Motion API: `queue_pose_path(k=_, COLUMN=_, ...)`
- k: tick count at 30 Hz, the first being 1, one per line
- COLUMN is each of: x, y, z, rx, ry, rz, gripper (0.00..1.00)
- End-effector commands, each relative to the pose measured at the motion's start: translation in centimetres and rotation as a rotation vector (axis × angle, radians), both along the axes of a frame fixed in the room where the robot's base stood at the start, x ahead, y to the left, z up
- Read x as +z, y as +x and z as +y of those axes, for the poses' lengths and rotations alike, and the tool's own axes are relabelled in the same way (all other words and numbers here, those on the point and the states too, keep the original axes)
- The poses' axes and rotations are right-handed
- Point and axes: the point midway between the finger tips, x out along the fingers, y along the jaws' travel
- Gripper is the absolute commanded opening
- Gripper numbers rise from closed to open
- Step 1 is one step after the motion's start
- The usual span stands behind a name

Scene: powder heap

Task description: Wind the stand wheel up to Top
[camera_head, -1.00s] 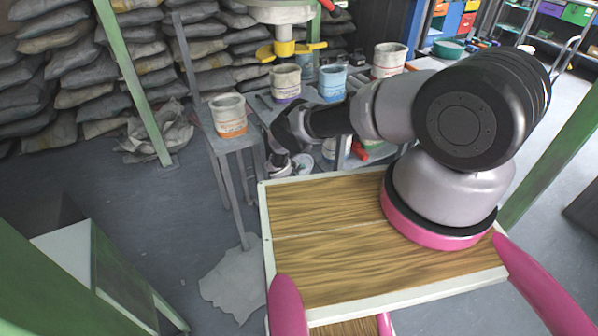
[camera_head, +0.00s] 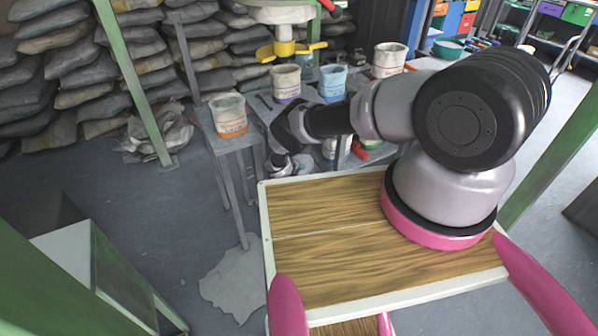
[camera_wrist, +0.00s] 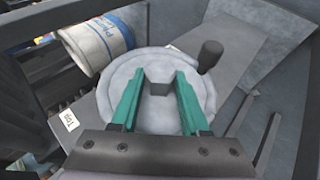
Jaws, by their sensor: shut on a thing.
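The stand wheel (camera_wrist: 150,62) fills the middle of the wrist view as a round grey disc with a black crank knob (camera_wrist: 209,56) at its upper right. A white label reading "Top" (camera_wrist: 68,120) lies to the left of the wheel. In the head view my gripper (camera_head: 283,163) is low beside the grey stand, and the wheel is mostly hidden there.
A white bucket with blue lettering (camera_wrist: 97,45) stands close to the wheel at upper left. In the head view, an orange-labelled bucket (camera_head: 229,115) and a blue bucket (camera_head: 332,82) stand on grey supports. A yellow-handled hopper outlet (camera_head: 285,47) hangs above.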

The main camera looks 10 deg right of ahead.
Motion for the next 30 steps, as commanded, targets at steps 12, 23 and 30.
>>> queue_pose_path(k=12, x=0.01, y=0.00, z=0.08, rx=0.000, ry=0.001, rz=0.001, gripper=0.00)
queue_pose_path(k=23, x=0.19, y=0.11, z=-0.10, rx=0.002, ry=0.072, rz=0.024, gripper=0.00)
queue_pose_path(k=30, x=0.22, y=0.08, z=-0.21, rx=0.001, ry=0.175, rz=0.058, gripper=0.00)
